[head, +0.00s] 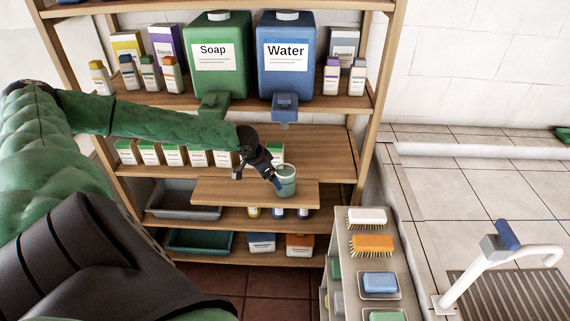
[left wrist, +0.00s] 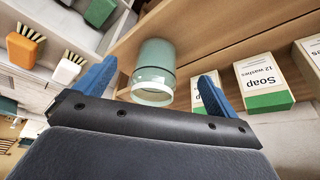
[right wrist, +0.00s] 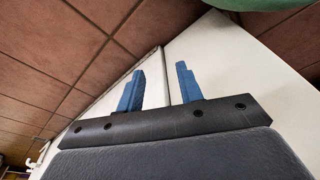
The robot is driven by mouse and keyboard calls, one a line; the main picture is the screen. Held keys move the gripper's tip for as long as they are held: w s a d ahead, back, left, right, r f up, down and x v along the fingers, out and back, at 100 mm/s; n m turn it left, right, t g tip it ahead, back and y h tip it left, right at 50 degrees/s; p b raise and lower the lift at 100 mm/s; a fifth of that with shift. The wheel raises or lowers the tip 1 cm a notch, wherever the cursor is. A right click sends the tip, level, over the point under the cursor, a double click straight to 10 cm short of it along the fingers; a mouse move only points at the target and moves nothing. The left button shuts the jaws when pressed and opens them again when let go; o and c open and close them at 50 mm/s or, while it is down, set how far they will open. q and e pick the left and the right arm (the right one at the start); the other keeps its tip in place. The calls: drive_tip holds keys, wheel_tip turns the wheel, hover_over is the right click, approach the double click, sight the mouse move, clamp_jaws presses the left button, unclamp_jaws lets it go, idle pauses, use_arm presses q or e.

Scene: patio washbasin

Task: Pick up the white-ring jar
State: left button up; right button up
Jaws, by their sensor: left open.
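The white-ring jar is a pale green jar (head: 286,182) with a white band near its rim. It stands on a small wooden board (head: 225,192) jutting from the shelf. In the left wrist view the jar (left wrist: 155,70) appears between the blue fingers, with visible room on both sides. My left gripper (head: 260,181) is open at the jar's left side and does not hold it. My right gripper (right wrist: 160,70) is open and empty, pointing at a white surface; it is not seen in the head view.
Green soap (head: 218,85) and blue water (head: 287,82) dispensers stand on the shelf above, their spouts hanging over the jar's level. Soap boxes (head: 172,155) line the shelf behind my left forearm. A rack with brushes (head: 373,245) stands at right, beside the sink tap (head: 490,262).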

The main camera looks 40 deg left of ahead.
use_arm(q)
drive_tip(key=p, duration=0.1)
approach(285, 174)
drive_tip(key=shift+s+d+f, duration=0.3)
drive_tip(key=shift+d+f, duration=0.25)
drive_tip(key=shift+d, duration=0.1)
drive_tip(key=shift+s+d+f, duration=0.35)
drive_tip(key=shift+d+f, duration=0.15)
drive_tip(key=shift+d, duration=0.2)
drive_tip(key=shift+w+d+r+p, duration=0.1)
drive_tip(key=shift+w+d+p, duration=0.05)
drive_tip(key=shift+w+p, duration=0.2)
drive_tip(key=p+x, duration=0.1)
drive_tip(key=x, duration=0.3)
drive_tip(key=shift+p, duration=0.35)
drive_tip(key=shift+w+f, duration=0.15)
drive_tip(key=shift+f, duration=0.4)
use_arm(e)
drive_tip(key=s+d+f, duration=0.3)
drive_tip(key=s+f, duration=0.2)
drive_tip(key=f, duration=0.1)
drive_tip(key=shift+s+f, duration=0.1)
use_arm(q)
drive_tip(key=c, duration=1.4)
drive_tip(key=shift+c, duration=0.2)
use_arm(e)
drive_tip(key=shift+d, duration=0.15)
